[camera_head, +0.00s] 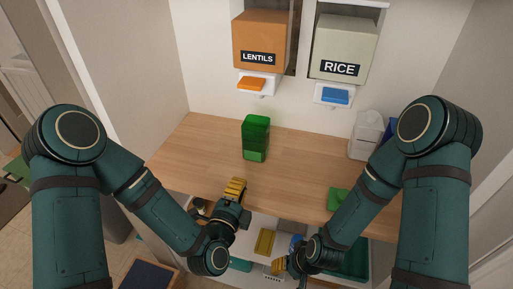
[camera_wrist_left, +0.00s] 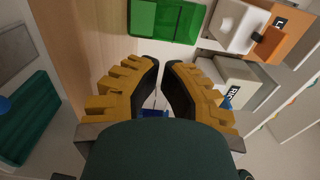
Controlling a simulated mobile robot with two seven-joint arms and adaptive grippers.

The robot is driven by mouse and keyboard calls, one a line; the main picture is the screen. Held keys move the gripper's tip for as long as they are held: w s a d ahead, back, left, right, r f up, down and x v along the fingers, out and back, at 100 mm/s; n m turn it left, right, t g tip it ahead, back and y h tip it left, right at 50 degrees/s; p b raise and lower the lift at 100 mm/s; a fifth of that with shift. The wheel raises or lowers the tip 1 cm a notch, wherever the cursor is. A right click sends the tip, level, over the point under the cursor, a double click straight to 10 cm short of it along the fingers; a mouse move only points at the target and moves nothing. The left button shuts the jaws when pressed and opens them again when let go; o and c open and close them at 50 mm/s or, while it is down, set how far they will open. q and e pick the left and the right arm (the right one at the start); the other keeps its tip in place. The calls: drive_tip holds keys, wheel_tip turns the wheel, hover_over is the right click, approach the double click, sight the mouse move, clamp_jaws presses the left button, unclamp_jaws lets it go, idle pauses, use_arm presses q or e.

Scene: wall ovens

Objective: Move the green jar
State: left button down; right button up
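The green jar (camera_head: 256,138) stands upright on the wooden counter, see-through dark green above and brighter green at its base. It also shows at the top of the left wrist view (camera_wrist_left: 165,20), beyond the fingertips. My left gripper (camera_head: 236,186) is at the counter's front edge, nearer than the jar and apart from it. In the left wrist view its yellow fingers (camera_wrist_left: 161,66) come together at the tips with nothing between them. My right gripper (camera_head: 279,266) is low over the open drawer area; its fingers are small and partly hidden.
The counter (camera_head: 195,150) is clear around the jar. Lentils (camera_head: 261,43) and rice (camera_head: 343,48) dispensers hang above. A white container (camera_head: 366,134) stands back right. A yellow item (camera_head: 265,241) lies below the edge.

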sight(256, 149)
use_arm(q)
drive_tip(key=x, duration=1.3)
drive_tip(key=shift+w+d+b, duration=0.1)
drive_tip(key=shift+d+b, duration=0.05)
drive_tip(key=shift+b, duration=0.2)
drive_tip(key=shift+w+d+f+b, duration=0.2)
drive_tip(key=shift+f+b, duration=0.1)
drive_tip(key=shift+b, duration=0.1)
drive_tip(key=shift+w+d+f+b, duration=0.15)
drive_tip(key=shift+w+d+b, duration=0.1)
drive_tip(key=shift+b, duration=0.2)
drive_tip(key=shift+w+r+b, duration=0.4)
drive_tip(key=shift+w+b, duration=0.05)
drive_tip(key=shift+w, duration=0.35)
drive_tip(key=shift+w+d, duration=0.15)
drive_tip(key=shift+w, duration=0.55)
